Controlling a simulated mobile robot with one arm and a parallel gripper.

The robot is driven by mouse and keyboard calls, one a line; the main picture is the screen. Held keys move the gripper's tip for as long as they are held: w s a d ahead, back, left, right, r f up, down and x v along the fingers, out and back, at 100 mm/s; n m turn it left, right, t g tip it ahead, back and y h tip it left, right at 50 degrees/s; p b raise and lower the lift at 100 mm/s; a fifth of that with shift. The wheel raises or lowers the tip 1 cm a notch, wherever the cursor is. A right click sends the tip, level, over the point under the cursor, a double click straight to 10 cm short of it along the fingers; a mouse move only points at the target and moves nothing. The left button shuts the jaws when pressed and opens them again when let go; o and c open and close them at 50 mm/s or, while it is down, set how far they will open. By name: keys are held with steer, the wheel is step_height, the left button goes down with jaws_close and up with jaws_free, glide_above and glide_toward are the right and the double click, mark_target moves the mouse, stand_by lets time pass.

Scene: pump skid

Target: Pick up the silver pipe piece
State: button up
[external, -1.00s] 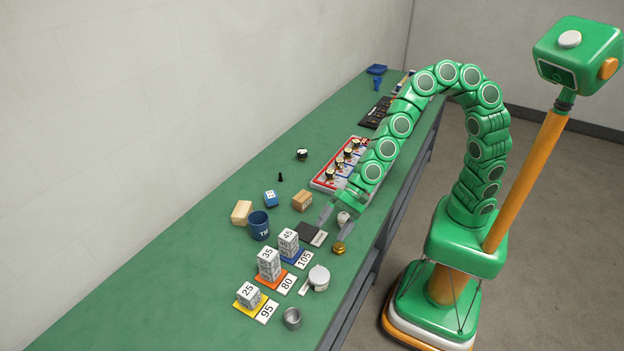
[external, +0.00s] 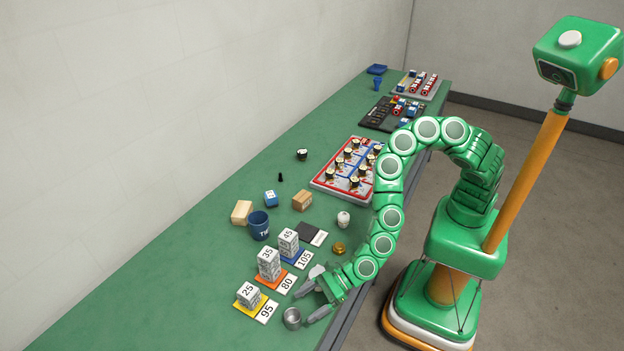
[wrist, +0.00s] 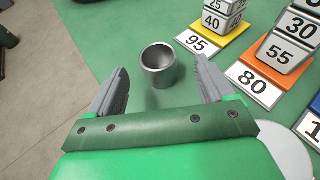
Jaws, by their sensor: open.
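The silver pipe piece (external: 292,318) is a short, hollow grey cylinder standing upright on the green bench near its front edge. In the wrist view the pipe piece (wrist: 159,66) is just beyond the fingertips, roughly centred between them, with its open top showing. My gripper (external: 306,306) is open and empty, low over the bench beside the pipe piece. In the wrist view my gripper (wrist: 162,80) has its two grey fingers spread wide, pointing toward the pipe piece. I cannot tell whether a finger touches it.
Stacked number blocks (external: 250,297) stand on a yellow mat, with a 95 card (wrist: 198,42) close right of the pipe piece in the wrist view. A white-lidded container (wrist: 285,158) is partly hidden beside my gripper. A brass piece (external: 339,249) lies farther back.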

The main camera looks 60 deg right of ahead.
mark_target(286, 320)
steer(key=shift+a+f, duration=0.25)
steer(key=shift+f, duration=0.2)
steer(key=shift+x, duration=3.65)
steer(key=shift+r, duration=0.1)
steer(key=c, duration=1.1)
steer(key=shift+r, duration=0.15)
